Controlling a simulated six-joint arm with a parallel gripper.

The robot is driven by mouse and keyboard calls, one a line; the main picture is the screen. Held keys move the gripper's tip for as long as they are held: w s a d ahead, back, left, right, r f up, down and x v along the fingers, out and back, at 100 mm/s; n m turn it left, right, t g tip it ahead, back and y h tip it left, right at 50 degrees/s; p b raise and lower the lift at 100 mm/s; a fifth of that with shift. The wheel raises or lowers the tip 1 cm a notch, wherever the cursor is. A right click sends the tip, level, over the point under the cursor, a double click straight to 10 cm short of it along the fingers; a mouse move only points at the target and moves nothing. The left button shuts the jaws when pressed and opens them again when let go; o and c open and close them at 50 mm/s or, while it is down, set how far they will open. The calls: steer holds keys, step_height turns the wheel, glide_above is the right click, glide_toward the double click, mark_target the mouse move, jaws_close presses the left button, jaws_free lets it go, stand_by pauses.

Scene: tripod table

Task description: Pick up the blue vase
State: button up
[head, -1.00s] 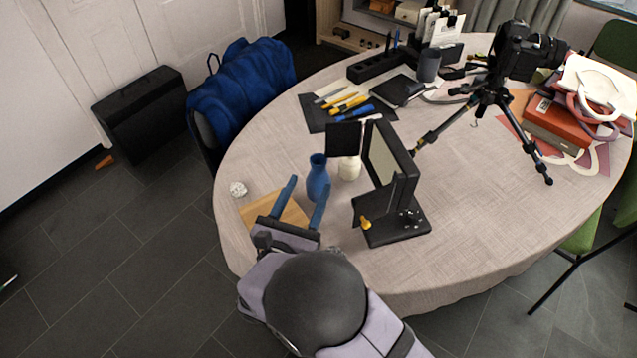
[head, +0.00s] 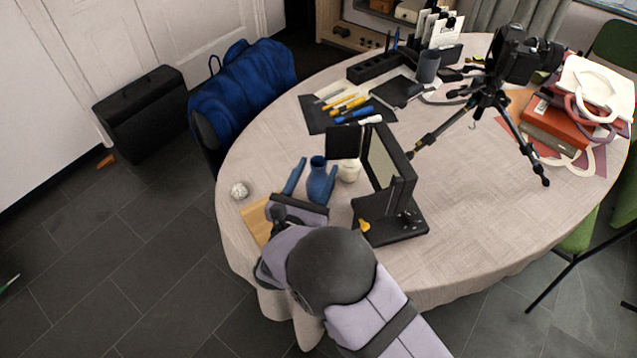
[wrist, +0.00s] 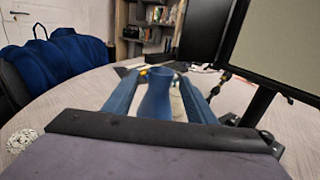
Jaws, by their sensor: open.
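The blue vase (head: 319,178) stands upright on the round table near its front left part. It also shows in the wrist view (wrist: 157,98), between the two blue fingers. My gripper (head: 315,170) is open, with one finger on the left of the vase and the other along its right side. In the wrist view my gripper (wrist: 160,85) has a gap on the vase's left; whether the right finger touches it I cannot tell. The vase's lower part is hidden by the gripper body in the wrist view.
A cream jar (head: 349,170) stands just behind and right of the vase. A black mirror stand (head: 398,228) is close on the right. A wooden board (head: 257,222) lies at the left, with a white ball (head: 239,190) beyond it. A tripod with camera (head: 490,98) stands farther right.

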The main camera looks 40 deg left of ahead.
jaws_close()
steer(key=shift+r, duration=0.2)
